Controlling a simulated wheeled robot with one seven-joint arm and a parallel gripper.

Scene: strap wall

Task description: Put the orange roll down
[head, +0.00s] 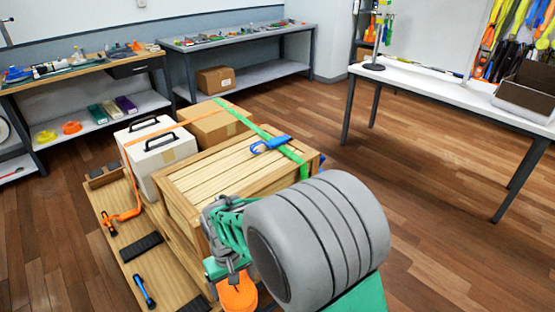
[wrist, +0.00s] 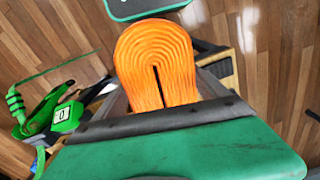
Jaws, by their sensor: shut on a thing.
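The orange roll (wrist: 157,62), a folded band of webbing, is in my gripper (wrist: 156,70). In the wrist view it sits between a green pad at the top and the dark bar at the front of the green body. My gripper is shut on it. In the head view the roll (head: 238,294) shows at the bottom edge, partly cut off, beside the front of the wooden crate (head: 230,165). My grey and green arm hides much of that area. Whether the roll touches anything below it cannot be told.
The pallet (head: 108,200) carries the crate, a white case (head: 155,150) and a cardboard box (head: 210,125), with green and orange straps across. A white table (head: 440,90) stands right. Benches (head: 75,70) line the back. Wooden floor (head: 440,240) is clear at right.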

